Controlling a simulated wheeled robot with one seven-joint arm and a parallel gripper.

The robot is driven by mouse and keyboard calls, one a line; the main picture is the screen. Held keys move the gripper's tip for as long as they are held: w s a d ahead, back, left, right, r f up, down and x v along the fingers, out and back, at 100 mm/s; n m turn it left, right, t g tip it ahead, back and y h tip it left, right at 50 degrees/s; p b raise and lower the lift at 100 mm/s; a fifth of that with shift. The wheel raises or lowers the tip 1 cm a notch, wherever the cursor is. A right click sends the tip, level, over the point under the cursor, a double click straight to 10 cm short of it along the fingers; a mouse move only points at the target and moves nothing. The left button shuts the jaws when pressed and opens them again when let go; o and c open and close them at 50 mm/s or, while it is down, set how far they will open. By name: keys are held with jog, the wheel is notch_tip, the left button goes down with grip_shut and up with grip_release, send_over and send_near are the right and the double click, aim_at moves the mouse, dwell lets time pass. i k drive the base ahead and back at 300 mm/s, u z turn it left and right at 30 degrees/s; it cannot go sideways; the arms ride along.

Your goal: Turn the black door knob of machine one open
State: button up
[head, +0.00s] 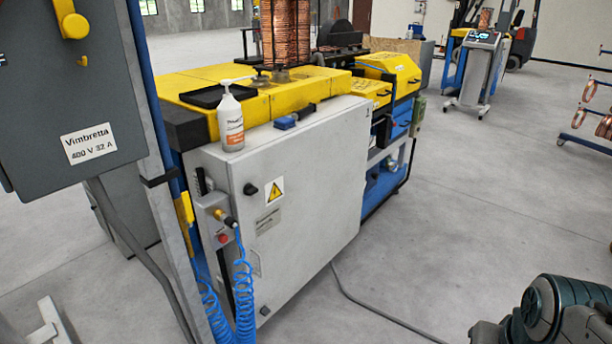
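The machine (205,90) with yellow covers stands in the middle of the head view. On its near side is a grey cabinet with a closed door (310,190). A small black door knob (250,189) sits at the upper left of this door, left of a yellow warning triangle (274,189). A second small black knob or latch (264,311) shows low on the door's left edge. Part of my arm shows at the lower right, well away from the door. My gripper is not in view.
Coiled blue hoses (244,290) hang left of the door. A grey electrical box (75,110) fills the upper left. A cable (380,312) crosses the otherwise clear floor before the cabinet.

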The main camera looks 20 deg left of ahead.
aim_at(250, 189)
jog(key=u, duration=0.5)
jog(key=i, duration=0.95)
jog(key=u, duration=0.75)
